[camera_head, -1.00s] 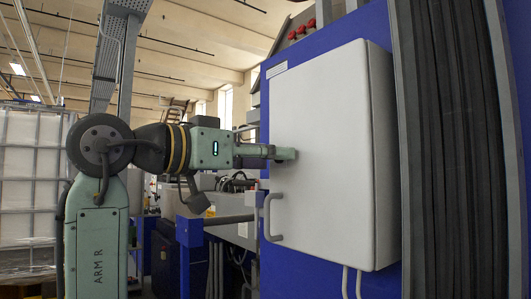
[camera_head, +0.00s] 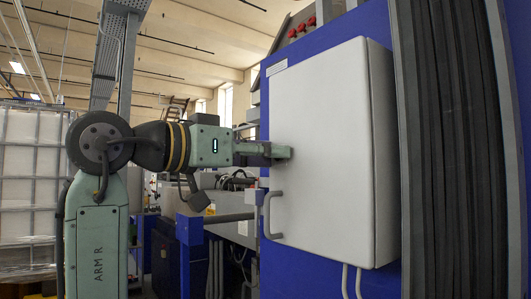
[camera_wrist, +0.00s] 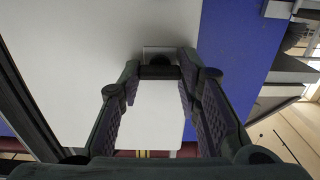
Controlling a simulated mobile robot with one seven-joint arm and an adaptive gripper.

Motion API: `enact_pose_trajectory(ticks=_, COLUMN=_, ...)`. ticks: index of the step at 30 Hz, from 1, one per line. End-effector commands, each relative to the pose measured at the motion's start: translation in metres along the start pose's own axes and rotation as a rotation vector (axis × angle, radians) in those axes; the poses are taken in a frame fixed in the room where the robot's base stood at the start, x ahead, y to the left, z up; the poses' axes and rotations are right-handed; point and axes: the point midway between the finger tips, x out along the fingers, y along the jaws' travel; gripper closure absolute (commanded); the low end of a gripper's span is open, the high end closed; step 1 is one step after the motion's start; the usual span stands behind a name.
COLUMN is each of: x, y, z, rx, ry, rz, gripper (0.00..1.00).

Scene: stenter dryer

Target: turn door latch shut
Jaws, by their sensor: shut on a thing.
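A pale grey cabinet door (camera_head: 325,130) stands closed against a blue machine frame. My gripper (camera_head: 284,153) reaches in from the left, with its fingertips at the door's left edge, above the door handle. In the wrist view, my gripper (camera_wrist: 160,75) has one finger on each side of a small dark latch (camera_wrist: 157,71) and is shut on it. The latch sits on a light square plate (camera_wrist: 152,51) on the door face. The fingers partly cover the latch, so its exact angle is hard to tell. In the head view the latch is hidden behind the fingertips.
A grey bar handle (camera_head: 268,215) sticks out from the door just below my gripper. Black ribbed bellows (camera_head: 445,150) stand to the right of the cabinet. A blue post with a grey rail (camera_head: 228,219) lies below my arm. Red knobs (camera_head: 306,27) sit above.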

Motion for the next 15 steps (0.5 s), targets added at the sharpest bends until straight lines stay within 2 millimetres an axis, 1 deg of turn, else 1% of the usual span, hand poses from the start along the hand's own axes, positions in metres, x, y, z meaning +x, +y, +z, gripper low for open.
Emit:
enact_pose_trajectory(ticks=8, x=0.0001, y=0.0001, z=-0.0002, rx=-0.114, ry=0.001, rz=0.002, gripper=0.97)
enact_pose_trajectory(ticks=15, x=0.0003, y=-0.0002, z=0.0001, rx=-0.315, ry=0.001, rz=0.002, gripper=0.97)
